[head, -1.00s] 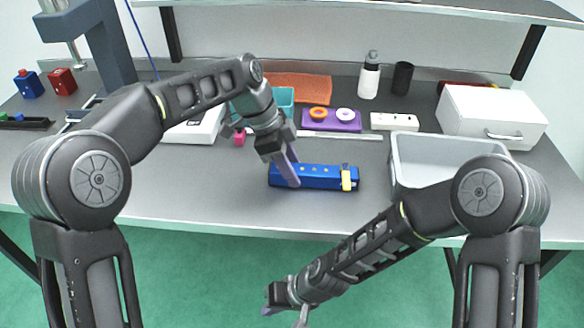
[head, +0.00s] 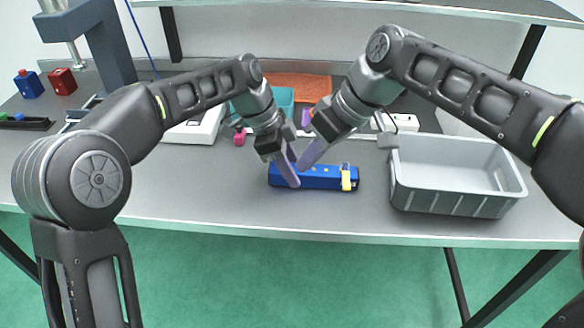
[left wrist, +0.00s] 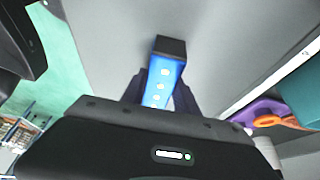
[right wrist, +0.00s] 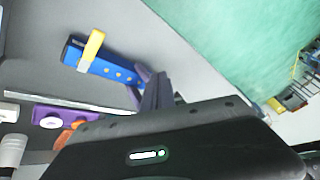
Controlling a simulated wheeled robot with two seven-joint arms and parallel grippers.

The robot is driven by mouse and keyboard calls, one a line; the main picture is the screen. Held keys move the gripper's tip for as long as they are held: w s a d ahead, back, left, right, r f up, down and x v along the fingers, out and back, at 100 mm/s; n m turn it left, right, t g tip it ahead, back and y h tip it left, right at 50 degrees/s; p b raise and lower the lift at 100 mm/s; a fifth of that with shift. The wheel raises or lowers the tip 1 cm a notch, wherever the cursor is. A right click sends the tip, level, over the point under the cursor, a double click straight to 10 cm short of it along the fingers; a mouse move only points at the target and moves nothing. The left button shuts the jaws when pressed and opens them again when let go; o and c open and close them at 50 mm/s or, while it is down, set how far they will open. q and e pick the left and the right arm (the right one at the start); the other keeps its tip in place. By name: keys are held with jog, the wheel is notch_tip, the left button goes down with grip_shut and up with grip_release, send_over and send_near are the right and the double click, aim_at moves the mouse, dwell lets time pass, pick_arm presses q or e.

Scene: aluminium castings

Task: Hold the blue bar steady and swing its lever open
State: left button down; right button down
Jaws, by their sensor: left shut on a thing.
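The blue bar (head: 322,171) lies on the bench near its front edge, with a row of small pale dots on top. Its yellow lever (head: 346,178) sits at the bar's right end and lies across it; the right wrist view shows the lever (right wrist: 91,48) too. My left gripper (head: 291,172) is shut on the bar near its left end; in the left wrist view its fingers flank the bar (left wrist: 162,82). My right gripper (head: 305,162) hangs just right of the left one, close above or behind the bar. Its fingers look closed together and empty, apart from the lever.
A grey bin (head: 455,208) stands right of the bar. A teal container (head: 282,98), an orange mat (head: 305,86) and a white box (head: 196,127) lie behind. Bare bench runs along the front edge. The two grippers are very close together.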

jog(key=w+d+r+n+t+h, duration=0.1)
jog(key=w+d+r, duration=0.1)
jog(key=d, duration=0.3)
jog(key=shift+d+r+n+h, duration=0.3)
jog(key=shift+d+r+n, duration=0.1)
jog(key=shift+r, duration=0.35)
jog(key=shift+a+f, duration=0.1)
notch_tip(320, 180, down, 6)
jog(key=shift+f, duration=0.2)
jog(key=shift+f, duration=0.2)
dwell(1.5)
